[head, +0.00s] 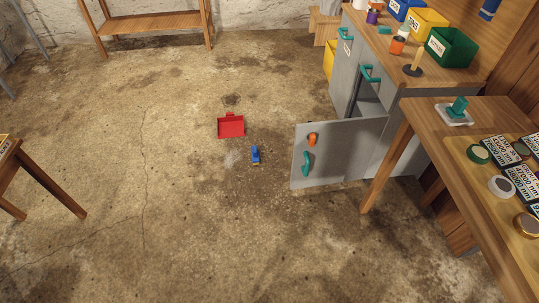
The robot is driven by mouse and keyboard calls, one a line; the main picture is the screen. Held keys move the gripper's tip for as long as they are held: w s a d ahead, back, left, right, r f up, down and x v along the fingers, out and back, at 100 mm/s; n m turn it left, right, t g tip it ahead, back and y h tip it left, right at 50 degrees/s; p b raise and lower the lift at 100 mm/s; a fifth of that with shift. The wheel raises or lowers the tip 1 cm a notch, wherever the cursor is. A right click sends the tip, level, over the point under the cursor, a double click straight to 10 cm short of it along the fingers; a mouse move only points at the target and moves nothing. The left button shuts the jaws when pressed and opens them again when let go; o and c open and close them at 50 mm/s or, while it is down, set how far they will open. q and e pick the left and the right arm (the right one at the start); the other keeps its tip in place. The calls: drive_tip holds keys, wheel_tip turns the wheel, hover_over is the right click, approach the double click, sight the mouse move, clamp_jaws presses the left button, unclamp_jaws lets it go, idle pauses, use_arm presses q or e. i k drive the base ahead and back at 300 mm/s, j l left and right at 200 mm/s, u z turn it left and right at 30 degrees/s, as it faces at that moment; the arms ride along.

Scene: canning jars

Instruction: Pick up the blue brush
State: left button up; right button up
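The blue brush (255,154) is small and lies on the concrete floor near the middle of the head view. Its lower end looks tan. It is apart from the red dustpan (231,126), which lies on the floor just behind it and to the left. Nothing covers the brush. Neither of my grippers shows in the head view.
A grey cabinet door (334,154) with a teal handle stands open to the right of the brush. A wooden table (425,118) with jar lids and cards is at the right. A stool (30,165) is at the left. A wooden shelf (152,22) stands at the back. The floor around the brush is clear.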

sight(254, 149)
drive_tip(key=i+j+z, duration=0.8)
